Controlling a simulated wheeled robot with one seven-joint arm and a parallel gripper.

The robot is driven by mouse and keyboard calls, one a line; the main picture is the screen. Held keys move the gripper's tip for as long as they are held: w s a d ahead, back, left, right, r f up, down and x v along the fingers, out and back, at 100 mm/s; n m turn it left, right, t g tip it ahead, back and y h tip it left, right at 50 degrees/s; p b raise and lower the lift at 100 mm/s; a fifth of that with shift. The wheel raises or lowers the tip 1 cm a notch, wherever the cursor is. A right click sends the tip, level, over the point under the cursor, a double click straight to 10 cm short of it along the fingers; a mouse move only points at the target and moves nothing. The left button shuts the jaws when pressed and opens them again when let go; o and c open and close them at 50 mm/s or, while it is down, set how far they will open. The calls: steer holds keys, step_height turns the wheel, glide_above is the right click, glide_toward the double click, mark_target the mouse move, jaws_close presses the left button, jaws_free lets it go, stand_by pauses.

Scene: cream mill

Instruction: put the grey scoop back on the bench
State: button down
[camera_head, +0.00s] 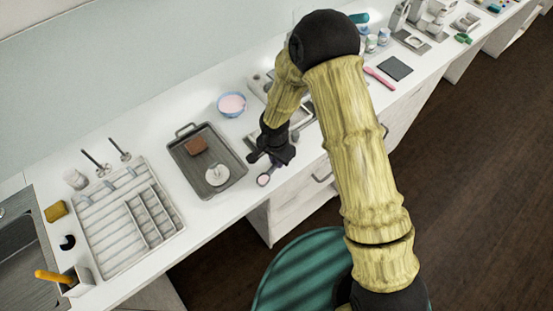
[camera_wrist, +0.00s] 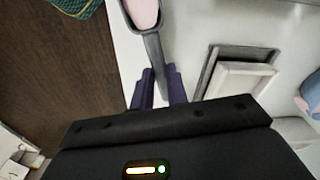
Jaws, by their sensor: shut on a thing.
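My gripper (camera_wrist: 158,88) is shut on the handle of the grey scoop (camera_wrist: 155,50). In the wrist view the scoop's bowl points away from the fingers, and pale pink stuff fills it. In the head view the scoop (camera_head: 263,181) is at the front edge of the white bench (camera_head: 208,211), right of the dark tray, with my gripper (camera_head: 262,161) just behind it. I cannot tell whether the scoop touches the bench or hangs just above it. My arm hides part of the bench behind the gripper.
The dark tray (camera_head: 232,187) holds a brown block (camera_head: 196,145) and a white round piece (camera_head: 217,174). A blue bowl (camera_head: 231,104) of pink stuff stands behind. A white sectioned rack (camera_head: 112,233) is left. A square frame-like object (camera_wrist: 208,72) lies beside my gripper.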

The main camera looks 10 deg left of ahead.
steer(key=shift+f, duration=0.25)
steer(key=c, duration=1.3)
jaws_free()
step_height(320, 180, up, 17)
steer(key=b, duration=0.3)
steer(key=shift+s+a+r, duration=0.15)
steer(key=shift+s+r, duration=0.05)
steer(key=shift+s, duration=0.25)
